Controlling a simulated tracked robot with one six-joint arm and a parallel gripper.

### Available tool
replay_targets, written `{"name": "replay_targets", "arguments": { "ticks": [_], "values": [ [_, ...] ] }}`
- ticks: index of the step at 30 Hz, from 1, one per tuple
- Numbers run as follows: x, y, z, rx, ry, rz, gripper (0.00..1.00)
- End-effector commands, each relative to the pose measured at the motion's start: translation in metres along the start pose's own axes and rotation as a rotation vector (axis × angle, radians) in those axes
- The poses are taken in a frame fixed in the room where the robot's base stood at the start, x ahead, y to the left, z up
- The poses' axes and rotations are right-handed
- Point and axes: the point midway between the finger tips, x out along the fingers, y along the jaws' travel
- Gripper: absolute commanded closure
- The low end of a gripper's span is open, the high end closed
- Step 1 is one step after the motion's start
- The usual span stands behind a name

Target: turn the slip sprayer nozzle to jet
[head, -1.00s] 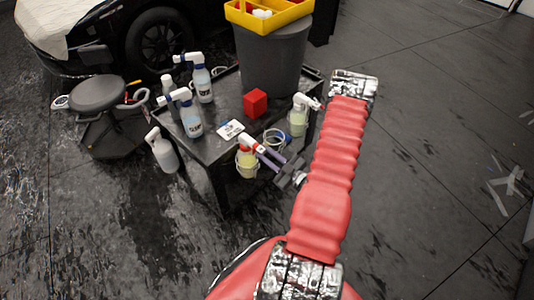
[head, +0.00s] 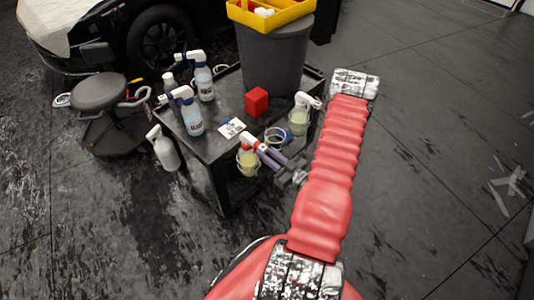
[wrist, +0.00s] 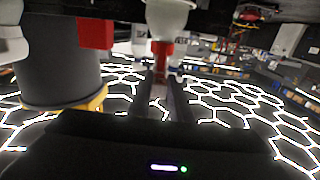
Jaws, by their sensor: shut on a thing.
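A spray bottle (head: 247,160) with yellow-green liquid, a red collar and a white trigger head hangs in a holder at the near right side of the dark cart. My gripper (head: 264,152) reaches it from the right, its fingers shut around the nozzle end of the head. In the wrist view, the fingers (wrist: 160,88) close on a red nozzle (wrist: 162,55) below a pale, blurred spray part. The nozzle's marking is too small to read. A second bottle (head: 299,120) with pale green liquid and a white head hangs farther back; labels are unreadable.
The cart (head: 215,150) carries blue-liquid spray bottles (head: 192,120), a red block (head: 257,100), a card (head: 231,128) and a grey bin (head: 273,60) with a yellow tray (head: 270,14). A stool (head: 97,90) stands left.

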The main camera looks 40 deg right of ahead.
Motion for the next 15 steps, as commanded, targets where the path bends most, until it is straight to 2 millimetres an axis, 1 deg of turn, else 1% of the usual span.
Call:
{"name": "replay_targets", "arguments": {
  "ticks": [1, 2, 3, 10, 15],
  "values": [
    [-0.0003, -0.0016, 0.0030, 0.003, -0.008, -0.002, 1.00],
    [-0.0003, -0.0016, 0.0030, 0.003, -0.008, -0.002, 0.81],
    [-0.0003, -0.0016, 0.0030, 0.003, -0.008, -0.002, 0.79],
    [-0.0002, -0.0007, 0.0014, 0.001, -0.004, -0.001, 0.62],
    [-0.0001, -0.0003, 0.0007, 0.000, -0.002, 0.000, 0.62]
  ]
}}
